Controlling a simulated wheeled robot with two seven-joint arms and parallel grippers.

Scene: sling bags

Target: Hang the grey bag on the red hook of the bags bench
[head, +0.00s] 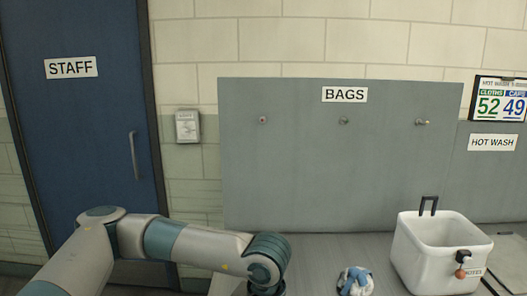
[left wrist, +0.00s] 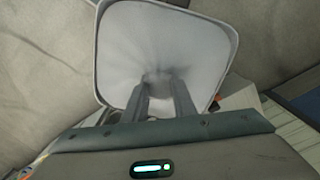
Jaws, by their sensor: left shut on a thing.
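The red hook (head: 263,120) is the leftmost of three small hooks on the grey panel under the BAGS sign. My left arm reaches in from the lower left in the head view, and its gripper is below the picture edge there. In the left wrist view my left gripper (left wrist: 165,90) is shut on a pale grey, rounded, dark-edged thing (left wrist: 190,40), which looks like the grey bag. Its strap cannot be made out. The bag does not show in the head view. My right gripper is in neither view.
Two more hooks, a middle one (head: 344,121) and a right one (head: 421,122), look bare. The panel front is clear.

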